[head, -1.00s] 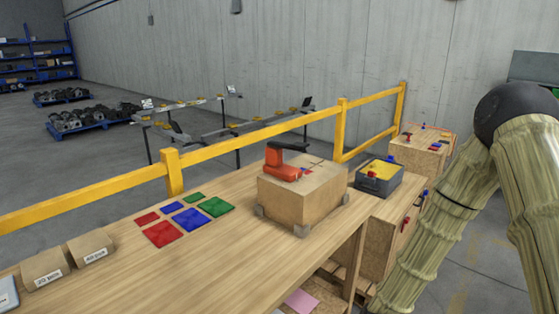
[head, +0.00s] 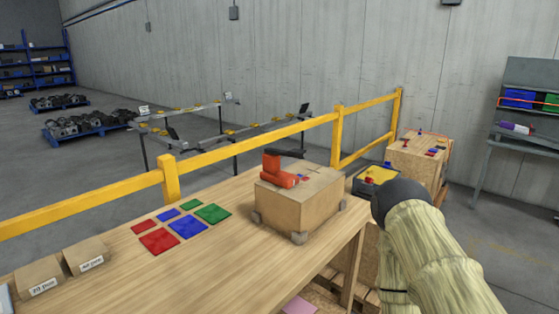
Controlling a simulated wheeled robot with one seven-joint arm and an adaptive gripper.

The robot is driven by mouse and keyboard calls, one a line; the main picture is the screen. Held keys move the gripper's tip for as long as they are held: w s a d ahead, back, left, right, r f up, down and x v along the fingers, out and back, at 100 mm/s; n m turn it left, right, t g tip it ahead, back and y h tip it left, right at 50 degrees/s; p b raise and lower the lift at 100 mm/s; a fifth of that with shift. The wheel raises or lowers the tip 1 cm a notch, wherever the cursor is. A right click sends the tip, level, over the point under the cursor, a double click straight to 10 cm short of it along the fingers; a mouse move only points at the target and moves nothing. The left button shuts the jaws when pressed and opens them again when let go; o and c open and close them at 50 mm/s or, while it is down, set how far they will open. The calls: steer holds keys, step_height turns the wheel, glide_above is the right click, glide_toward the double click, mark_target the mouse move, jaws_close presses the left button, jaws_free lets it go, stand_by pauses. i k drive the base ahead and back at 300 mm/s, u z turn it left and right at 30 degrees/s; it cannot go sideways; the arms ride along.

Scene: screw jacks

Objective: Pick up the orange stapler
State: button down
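The orange stapler (head: 276,173) stands on top of a cardboard box (head: 302,204) near the right end of the wooden table (head: 110,275). It has an orange body and a black arm on top that points right. Nothing is touching it except the box under it. My arm, with a dark rounded joint and a pale ribbed sleeve, shows at the lower right, to the right of the box. My gripper is not in the picture.
Red, blue and green squares (head: 188,227) lie on the table left of the box. Small cartons (head: 86,255) stand at the front left. A yellow rail (head: 230,152) runs behind the table. A grey bin with yellow (head: 378,175) and another wooden box (head: 418,157) stand to the right.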

mark_target(271, 173)
steer(key=z, duration=1.95)
steer(key=i, duration=1.2)
steer(key=u, duration=3.05)
steer(key=i, duration=0.2)
steer(key=z, duration=0.2)
